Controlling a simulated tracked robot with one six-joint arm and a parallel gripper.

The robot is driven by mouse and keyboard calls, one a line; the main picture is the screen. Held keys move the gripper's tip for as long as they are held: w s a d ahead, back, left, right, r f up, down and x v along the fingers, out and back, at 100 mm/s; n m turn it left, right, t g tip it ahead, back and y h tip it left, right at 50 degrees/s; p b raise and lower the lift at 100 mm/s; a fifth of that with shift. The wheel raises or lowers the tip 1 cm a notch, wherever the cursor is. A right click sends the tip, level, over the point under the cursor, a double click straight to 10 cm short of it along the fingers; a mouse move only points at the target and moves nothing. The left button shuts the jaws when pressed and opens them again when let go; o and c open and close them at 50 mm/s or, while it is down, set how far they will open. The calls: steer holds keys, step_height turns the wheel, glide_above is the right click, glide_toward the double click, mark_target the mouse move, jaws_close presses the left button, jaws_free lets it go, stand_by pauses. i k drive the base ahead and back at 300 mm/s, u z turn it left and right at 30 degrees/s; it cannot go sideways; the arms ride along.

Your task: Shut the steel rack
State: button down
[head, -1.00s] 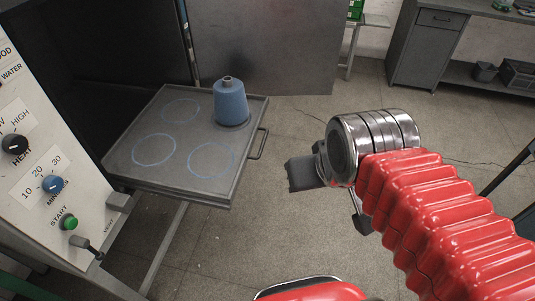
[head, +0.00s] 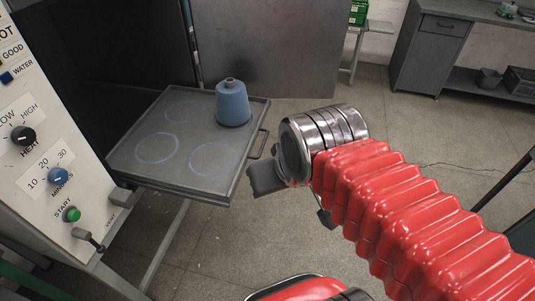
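The steel rack (head: 180,187) is a flat grey tray slid out of the dark chamber of a machine at the left. Blue circles are marked on it. A blue cone (head: 233,103) stands upright at its far right corner. A small bar handle (head: 258,144) sticks out from the rack's right front edge. My gripper (head: 262,180) is just right of the rack, close to the handle and below it in the picture. One dark finger shows; the wrist hides the rest, so its opening is unclear. I cannot tell whether it touches the rack.
A control panel (head: 40,130) with knobs and a green button stands at the left. A grey door panel (head: 270,45) stands open behind the rack. A grey cabinet (head: 425,55) and a small table (head: 378,27) are at the back. The floor between is clear.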

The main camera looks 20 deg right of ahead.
mark_target(178, 146)
steer(key=z, duration=0.05)
steer(key=i, duration=1)
steer(key=u, duration=0.05)
